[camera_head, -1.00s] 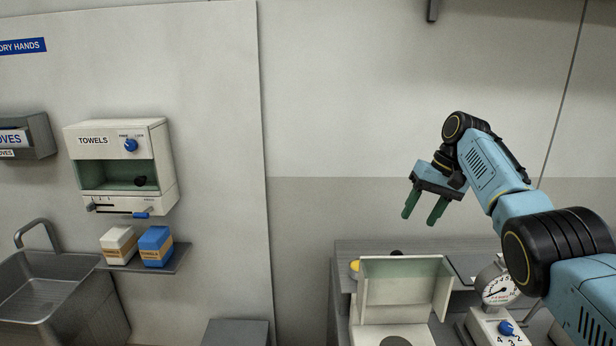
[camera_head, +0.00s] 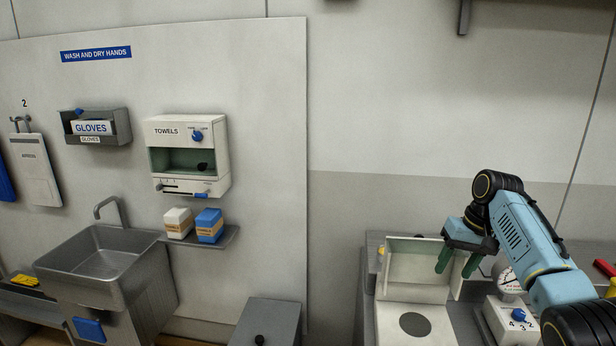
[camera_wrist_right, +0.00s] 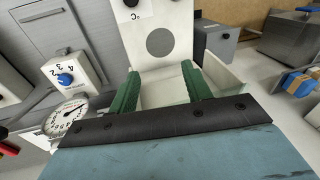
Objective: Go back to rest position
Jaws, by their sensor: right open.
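My right gripper (camera_head: 458,262) is open and empty, with two green fingers apart. In the head view it hangs in front of the white box with the raised pale lid (camera_head: 408,262), above the counter at the right. The right wrist view shows both green fingers (camera_wrist_right: 160,92) with nothing between them and the white box with its dark grey disc (camera_wrist_right: 160,43) beyond. I cannot tell whether the fingers touch the lid. My left gripper is not in view.
A timer box with a blue knob (camera_head: 518,315) and a round dial (camera_head: 508,279) stand close to my right arm. A sink (camera_head: 105,262), towel dispenser (camera_head: 214,135) and glove box (camera_head: 122,125) are at the left. The wall above the gripper is clear.

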